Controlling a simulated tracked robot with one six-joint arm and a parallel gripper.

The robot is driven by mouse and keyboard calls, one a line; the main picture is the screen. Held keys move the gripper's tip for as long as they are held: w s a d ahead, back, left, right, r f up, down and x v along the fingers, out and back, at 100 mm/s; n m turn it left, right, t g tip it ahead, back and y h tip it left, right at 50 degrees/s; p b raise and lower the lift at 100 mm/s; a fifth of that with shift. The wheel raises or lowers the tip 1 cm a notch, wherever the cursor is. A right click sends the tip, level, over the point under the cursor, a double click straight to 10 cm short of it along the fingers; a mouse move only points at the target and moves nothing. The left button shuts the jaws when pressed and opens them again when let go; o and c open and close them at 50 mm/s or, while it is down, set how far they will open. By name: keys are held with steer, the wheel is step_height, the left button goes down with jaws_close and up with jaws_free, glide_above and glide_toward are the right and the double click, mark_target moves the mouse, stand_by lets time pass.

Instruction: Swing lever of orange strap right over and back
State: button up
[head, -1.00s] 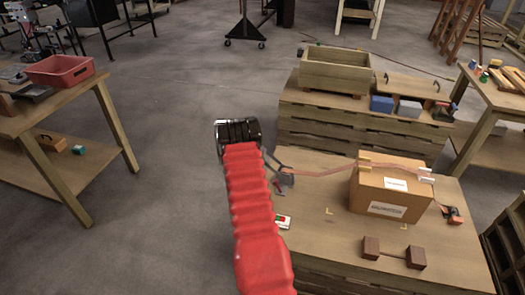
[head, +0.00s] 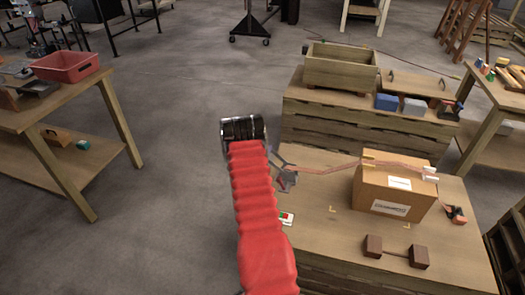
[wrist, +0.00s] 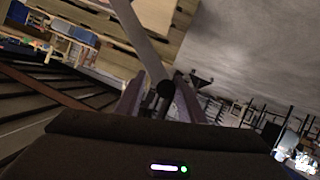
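An orange strap (head: 330,168) runs over a cardboard box (head: 388,192) on the pallet-top table. Its grey ratchet with lever (head: 284,180) is at the left end of the strap, left of the box. My red-sleeved arm reaches up to the left of the ratchet, and its black wrist hides part of my gripper in the head view. In the wrist view, my gripper (wrist: 160,92) has two fingers standing apart. A grey bar (wrist: 145,40) with a round black end (wrist: 166,88) comes down between them, with a gap visible; contact is unclear.
Two brown blocks joined by a bar (head: 396,251) lie at the front of the table. An orange-black tool (head: 455,214) lies right of the box, a small card (head: 287,218) near my arm. Behind stands a wooden crate (head: 340,75). A red bin (head: 68,66) is far left.

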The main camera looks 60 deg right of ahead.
steer(key=shift+a, duration=0.1)
steer(key=v, duration=1.3)
steer(key=shift+a, duration=0.25)
steer(key=shift+s, duration=0.1)
